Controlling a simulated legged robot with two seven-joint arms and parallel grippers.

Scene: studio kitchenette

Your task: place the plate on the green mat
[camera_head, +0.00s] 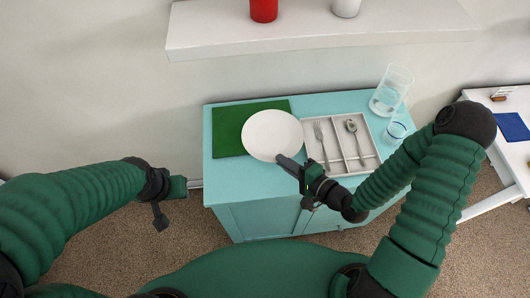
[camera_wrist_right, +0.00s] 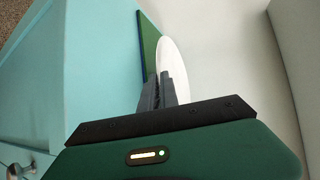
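The white round plate (camera_head: 271,134) covers the right part of the green mat (camera_head: 229,131) and reaches past its right edge. My right gripper (camera_head: 288,164) is at the plate's near right rim, with its fingers close together on the rim. In the right wrist view the plate (camera_wrist_right: 172,62) shows nearly edge-on at the fingertips (camera_wrist_right: 164,82), with the green mat (camera_wrist_right: 149,42) beside it. I cannot tell whether the plate touches the mat. My left gripper (camera_head: 170,200) is away from the cabinet on the left, and its fingers do not show clearly.
A cutlery tray (camera_head: 335,134) with a fork and a spoon stands right of the plate. A glass jug (camera_head: 391,90) and a glass (camera_head: 396,130) stand at the right end of the teal cabinet (camera_head: 228,182). A white shelf (camera_head: 320,33) hangs above.

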